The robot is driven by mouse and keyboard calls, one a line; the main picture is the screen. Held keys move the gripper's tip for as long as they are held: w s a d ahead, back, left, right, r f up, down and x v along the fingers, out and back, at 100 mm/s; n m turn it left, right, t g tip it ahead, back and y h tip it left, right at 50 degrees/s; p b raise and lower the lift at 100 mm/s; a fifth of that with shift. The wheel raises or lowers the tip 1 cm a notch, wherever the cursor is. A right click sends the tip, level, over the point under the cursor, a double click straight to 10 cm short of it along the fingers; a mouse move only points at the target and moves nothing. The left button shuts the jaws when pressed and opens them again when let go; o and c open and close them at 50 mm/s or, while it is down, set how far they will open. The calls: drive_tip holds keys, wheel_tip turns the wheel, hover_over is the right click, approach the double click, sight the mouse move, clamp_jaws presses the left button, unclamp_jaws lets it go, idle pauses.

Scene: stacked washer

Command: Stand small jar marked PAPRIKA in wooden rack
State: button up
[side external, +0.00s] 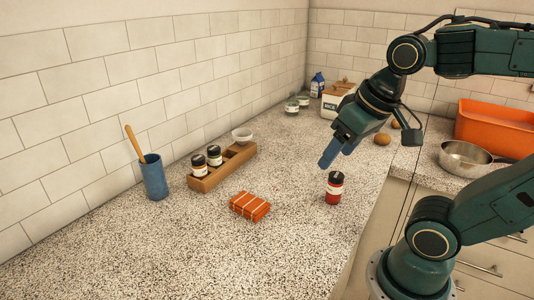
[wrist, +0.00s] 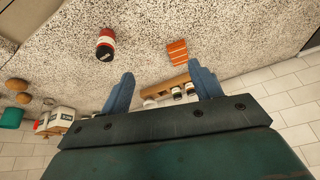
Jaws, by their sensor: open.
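A small jar (side external: 334,190) with red contents, a dark lid and a pale label stands upright on the speckled counter. It also shows in the wrist view (wrist: 106,44); I cannot read its label. The wooden rack (side external: 212,182) stands near the tiled wall, with two dark-lidded jars (side external: 199,165) (side external: 214,156) in its near end and free room beyond them. In the wrist view the rack (wrist: 168,84) is partly hidden by my gripper. My gripper (side external: 328,160) is open and empty, above the counter close to the red jar and apart from it.
An orange packet (side external: 250,206) lies between the rack and the red jar. A blue cup with a wooden utensil (side external: 154,178) stands left of the rack. A white bowl (side external: 242,135) is by the rack's far end. A metal pan (side external: 466,158) and orange tub (side external: 495,128) are at right.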

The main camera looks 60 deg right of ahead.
drive_tip(key=w+d+m+g, duration=0.3)
drive_tip(key=d+m, duration=0.3)
drive_tip(key=m, duration=0.1)
drive_tip(key=m+g, duration=0.2)
drive_tip(key=m, duration=0.6)
hover_over(337, 175)
drive_tip(key=shift+a+f, duration=0.15)
drive_tip(key=shift+f, duration=0.7)
drive_tip(key=shift+f, duration=4.35)
drive_tip(key=shift+f, duration=2.6)
drive_tip(key=shift+c, duration=0.2)
drive_tip(key=c, duration=1.1)
